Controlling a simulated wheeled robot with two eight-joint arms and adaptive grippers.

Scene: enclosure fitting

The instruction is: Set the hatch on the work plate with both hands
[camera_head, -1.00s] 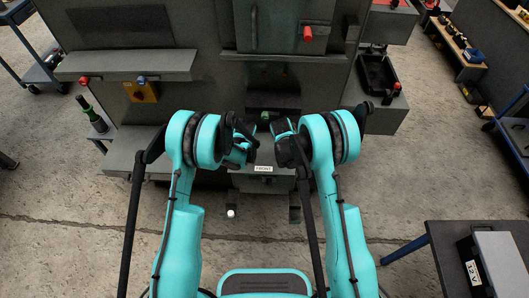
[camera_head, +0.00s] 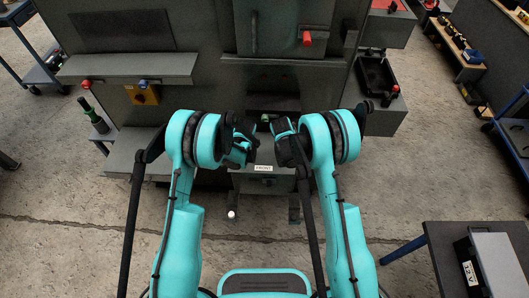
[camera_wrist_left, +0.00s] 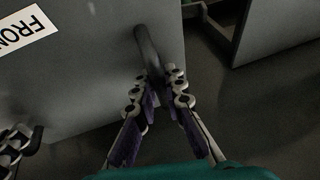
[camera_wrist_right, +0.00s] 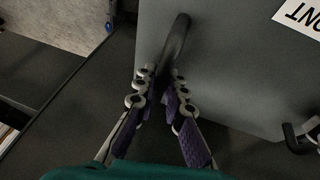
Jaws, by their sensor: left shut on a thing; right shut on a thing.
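The hatch is a grey panel (camera_head: 266,184) with a white FRONT label. It is between my two grippers, in front of the machine. My left gripper (camera_wrist_left: 161,80) is shut on a dark bar handle (camera_wrist_left: 148,48) on the hatch in the left wrist view. My right gripper (camera_wrist_right: 160,78) is shut on the other dark handle (camera_wrist_right: 177,45) in the right wrist view. The hatch face (camera_wrist_right: 222,70) also shows there. In the head view my wrists and arms partly hide both grips. I cannot make out the work plate clearly.
The large grey machine (camera_head: 200,100) stands straight ahead, with a shelf (camera_head: 125,67) on its left and a black tray (camera_head: 377,76) on its right. A dark table (camera_head: 440,250) with a grey case (camera_head: 505,262) is at the lower right. Open concrete floor lies on both sides.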

